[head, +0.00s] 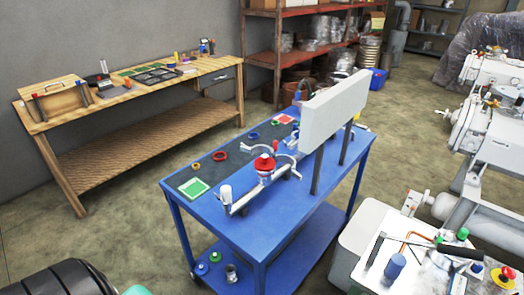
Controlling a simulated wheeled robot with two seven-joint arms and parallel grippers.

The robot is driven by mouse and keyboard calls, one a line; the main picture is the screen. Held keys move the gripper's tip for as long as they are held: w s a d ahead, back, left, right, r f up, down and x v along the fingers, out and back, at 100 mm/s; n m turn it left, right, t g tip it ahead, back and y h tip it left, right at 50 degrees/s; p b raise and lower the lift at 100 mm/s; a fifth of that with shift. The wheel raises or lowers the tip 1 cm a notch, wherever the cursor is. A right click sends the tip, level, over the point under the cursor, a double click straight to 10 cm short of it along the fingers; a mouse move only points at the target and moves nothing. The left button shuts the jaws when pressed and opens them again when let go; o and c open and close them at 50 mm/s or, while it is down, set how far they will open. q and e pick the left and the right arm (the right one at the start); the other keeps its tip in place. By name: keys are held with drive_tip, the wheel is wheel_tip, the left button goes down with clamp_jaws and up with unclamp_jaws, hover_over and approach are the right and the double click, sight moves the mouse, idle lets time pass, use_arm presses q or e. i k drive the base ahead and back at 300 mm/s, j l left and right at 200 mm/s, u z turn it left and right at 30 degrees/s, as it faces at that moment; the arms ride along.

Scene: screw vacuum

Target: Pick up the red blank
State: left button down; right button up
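A red round piece (264,163) sits on a metal fixture near the middle of the blue table (290,215). A flat red ring (219,155) lies on the table's dark mat, left of the fixture. I cannot tell for sure which of these is the red blank. Neither of my grippers shows in the head view.
A white panel (334,107) stands on posts along the blue table and hides part of its top. Small parts (202,268) lie on its lower shelf. A wooden workbench (130,140) stands at the left wall. A grey machine (490,130) is at the right.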

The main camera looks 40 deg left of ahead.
sight(264, 163)
drive_tip(key=u, duration=1.05)
